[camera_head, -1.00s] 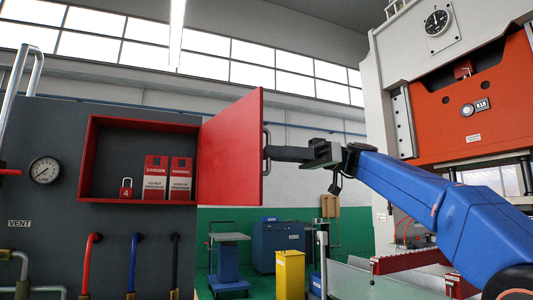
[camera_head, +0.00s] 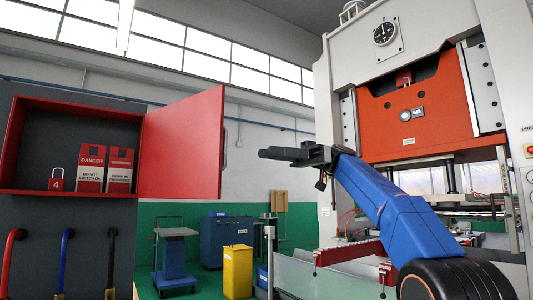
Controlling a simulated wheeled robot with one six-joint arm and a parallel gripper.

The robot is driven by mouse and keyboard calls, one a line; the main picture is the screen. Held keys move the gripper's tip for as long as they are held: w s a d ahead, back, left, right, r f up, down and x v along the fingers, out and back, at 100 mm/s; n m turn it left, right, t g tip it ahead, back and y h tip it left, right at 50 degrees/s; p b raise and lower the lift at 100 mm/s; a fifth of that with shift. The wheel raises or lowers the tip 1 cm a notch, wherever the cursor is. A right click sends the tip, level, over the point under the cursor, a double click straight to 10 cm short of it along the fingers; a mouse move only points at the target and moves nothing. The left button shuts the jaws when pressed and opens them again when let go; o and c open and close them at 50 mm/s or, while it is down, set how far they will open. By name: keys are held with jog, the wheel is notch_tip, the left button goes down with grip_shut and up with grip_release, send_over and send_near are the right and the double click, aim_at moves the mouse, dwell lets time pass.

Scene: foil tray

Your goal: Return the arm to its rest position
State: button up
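My blue arm (camera_head: 388,205) reaches up from the lower right. My dark gripper (camera_head: 264,153) at its end points left, in mid-air to the right of the red cabinet door (camera_head: 182,148). A gap shows in the picture between the fingers and the door. The fingers are seen side-on and overlap, so I cannot tell whether they are open or shut. Nothing shows held in them. The door stands open, swung out to the right, with a handle (camera_head: 239,134) near its right edge.
The red cabinet (camera_head: 16,148) holds a padlock marked 4 (camera_head: 57,179) and red-and-white danger tags (camera_head: 91,172). A large press with an orange front (camera_head: 420,115) stands to the right. A yellow bin (camera_head: 237,272), blue cabinet (camera_head: 227,243) and trolley (camera_head: 175,260) stand below.

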dwell(0.5)
jog(key=s+d+f+m+t+h, duration=0.1)
jog(key=s+f+m+t+h, duration=0.2)
jog(key=f+m, duration=0.4)
jog(key=s+d+f+m+t, duration=0.15)
jog(key=f+m+t, duration=0.25)
jog(key=f, duration=0.5)
jog(key=s+d+f+m+t+h, duration=0.1)
jog(key=s+f+m+t+h, duration=0.1)
jog(key=s+f+m+t, duration=0.5)
jog(key=s+d+f+m+h, duration=0.2)
jog(key=s+d+f, duration=0.4)
jog(key=f, duration=0.7)
jog(key=s+d+f+m+h, duration=0.2)
jog(key=s+d+f+h, duration=0.3)
jog(key=f, duration=0.8)
jog(key=s+d+f+m+h, duration=0.1)
jog(key=s+d+f+h, duration=0.2)
jog(key=s+d+f, duration=0.4)
jog(key=d+f, duration=0.3)
jog(key=f, duration=0.4)
jog(key=shift+s+d+m+h, duration=0.15)
jog(key=shift+s+m+h, duration=0.15)
jog(key=shift+s+m, duration=0.1)
